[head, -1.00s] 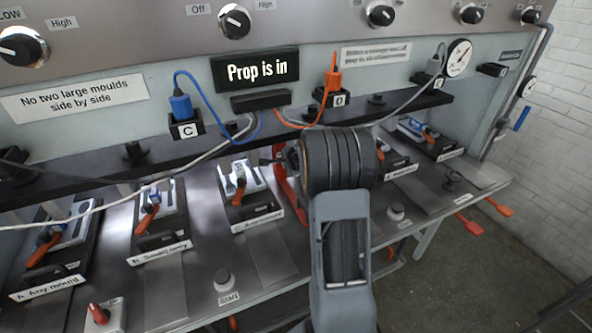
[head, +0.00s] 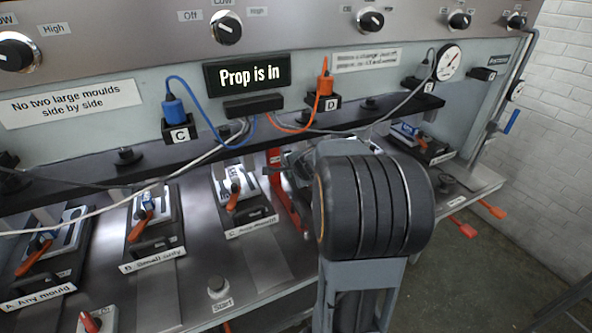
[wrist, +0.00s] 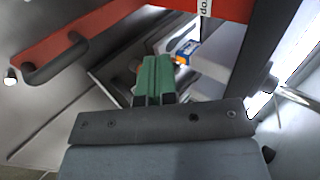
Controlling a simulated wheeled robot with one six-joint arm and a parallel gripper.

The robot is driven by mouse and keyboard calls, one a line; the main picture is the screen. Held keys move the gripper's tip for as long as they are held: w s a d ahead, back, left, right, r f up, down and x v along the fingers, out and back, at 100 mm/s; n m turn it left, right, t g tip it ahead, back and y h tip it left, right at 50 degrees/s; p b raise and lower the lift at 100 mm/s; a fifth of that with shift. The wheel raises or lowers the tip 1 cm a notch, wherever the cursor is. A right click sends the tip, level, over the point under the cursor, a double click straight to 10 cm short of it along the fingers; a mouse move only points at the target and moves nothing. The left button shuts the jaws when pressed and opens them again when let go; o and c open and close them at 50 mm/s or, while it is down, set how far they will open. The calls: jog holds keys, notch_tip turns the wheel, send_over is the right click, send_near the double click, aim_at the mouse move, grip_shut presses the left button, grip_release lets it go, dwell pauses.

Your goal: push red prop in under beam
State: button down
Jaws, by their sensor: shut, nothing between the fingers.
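The red prop (head: 290,203) stands under the black beam (head: 205,148), just left of my arm. Its upright with a small label shows below the beam, and a red foot slants toward the front. In the wrist view a red bar with a dark handle (wrist: 78,40) is at the upper left, and a red labelled upright crosses the top. My gripper (wrist: 155,62) has its green fingers together with nothing between them, below the red parts in that picture. I cannot tell whether it touches them. In the head view my arm hides the gripper. The display (head: 245,73) reads "Prop is in".
Several mould stations with orange handles line the bench; station C (head: 240,202) is left of the prop. Blue (head: 173,106) and orange (head: 325,80) plugs trail cables across the beam. A start button (head: 218,287) is at the front. Open floor lies at right.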

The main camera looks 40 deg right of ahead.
jog(key=s+a+n+g+y, duration=0.1)
jog(key=s+a+n+g, duration=0.4)
jog(key=s+a+n, duration=1.3)
jog(key=shift+s+a+r+n+g, duration=0.35)
jog(key=shift+a+n, duration=0.65)
jog(key=shift+a, duration=0.5)
